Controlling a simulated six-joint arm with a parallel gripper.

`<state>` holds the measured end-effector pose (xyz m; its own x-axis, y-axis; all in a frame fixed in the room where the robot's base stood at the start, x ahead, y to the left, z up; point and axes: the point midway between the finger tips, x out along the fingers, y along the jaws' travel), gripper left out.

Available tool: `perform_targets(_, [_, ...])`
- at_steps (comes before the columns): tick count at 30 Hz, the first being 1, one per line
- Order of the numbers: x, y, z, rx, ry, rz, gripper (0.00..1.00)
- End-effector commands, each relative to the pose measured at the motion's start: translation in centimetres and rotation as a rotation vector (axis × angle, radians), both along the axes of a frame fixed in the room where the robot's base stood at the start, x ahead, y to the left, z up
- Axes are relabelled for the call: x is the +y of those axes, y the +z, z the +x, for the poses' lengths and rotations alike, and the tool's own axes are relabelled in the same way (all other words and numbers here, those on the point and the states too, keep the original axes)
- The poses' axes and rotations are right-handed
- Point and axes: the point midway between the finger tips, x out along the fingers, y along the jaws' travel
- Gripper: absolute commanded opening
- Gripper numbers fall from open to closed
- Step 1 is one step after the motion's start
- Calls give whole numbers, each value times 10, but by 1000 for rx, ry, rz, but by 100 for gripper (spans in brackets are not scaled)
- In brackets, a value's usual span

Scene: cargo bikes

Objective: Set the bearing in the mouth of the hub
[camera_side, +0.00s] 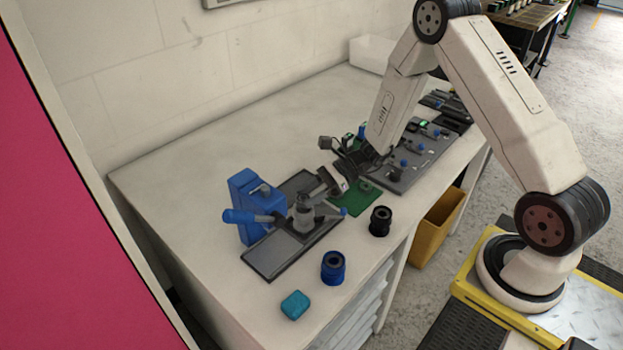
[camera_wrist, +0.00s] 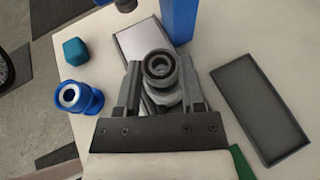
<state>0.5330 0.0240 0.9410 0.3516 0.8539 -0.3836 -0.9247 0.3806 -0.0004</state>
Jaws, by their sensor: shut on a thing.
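My gripper (camera_side: 326,182) reaches down from the right toward the grey hub (camera_side: 303,219). The hub stands upright on the plate of a blue fixture. In the wrist view, my two fingers (camera_wrist: 160,72) flank a small dark grey ring, the bearing (camera_wrist: 160,64), with an open bore. My gripper is shut on it. The grey stepped body of the hub (camera_wrist: 171,97) shows just below and behind the bearing. The two overlap in this view, so I cannot tell whether they touch. The bearing is too small to make out in the side view.
A blue cup-shaped part (camera_side: 333,268), a black cylinder (camera_side: 380,221) and a teal block (camera_side: 295,305) stand near the front edge. The blue fixture (camera_side: 246,205) with its lever is left of the hub. A green mat (camera_side: 352,198) lies right. An empty grey tray (camera_wrist: 262,107) lies close.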

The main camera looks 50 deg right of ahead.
Motion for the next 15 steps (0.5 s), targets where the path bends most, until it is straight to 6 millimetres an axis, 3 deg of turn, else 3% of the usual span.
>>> perform_targets(15, [0, -5, 0, 0, 0, 0, 0])
